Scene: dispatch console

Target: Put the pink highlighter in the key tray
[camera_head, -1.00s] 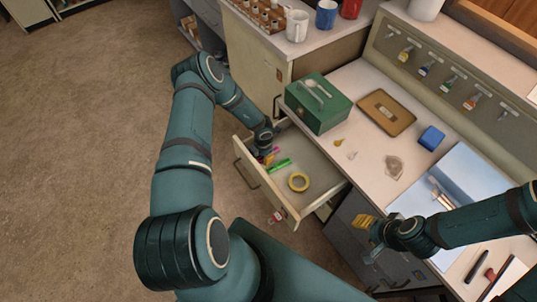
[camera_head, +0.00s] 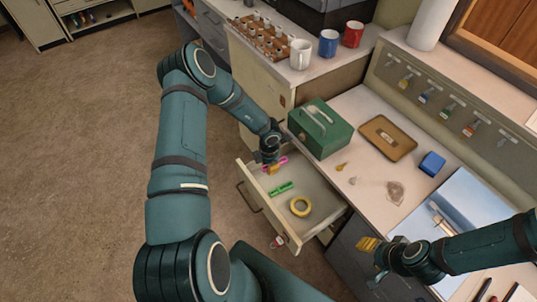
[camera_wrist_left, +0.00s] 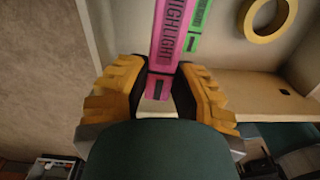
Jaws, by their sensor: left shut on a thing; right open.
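The pink highlighter (camera_head: 279,162) is between the fingers of my left gripper (camera_head: 271,166), over the left end of the open drawer. In the left wrist view the highlighter (camera_wrist_left: 170,35) sticks out from between the two yellow finger pads (camera_wrist_left: 158,95), which are shut on it. The brown tray (camera_head: 372,124) on the desk, beyond the green cash box, looks like the key tray; a small item lies in it. My right gripper (camera_head: 371,261) is open and empty at the desk's front edge.
The open drawer (camera_head: 322,190) holds a green highlighter (camera_head: 281,188) and a yellow tape roll (camera_head: 300,206). The green cash box (camera_head: 320,130) stands between drawer and tray. A blue box (camera_head: 432,163) and a small key (camera_head: 342,167) lie near the tray.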

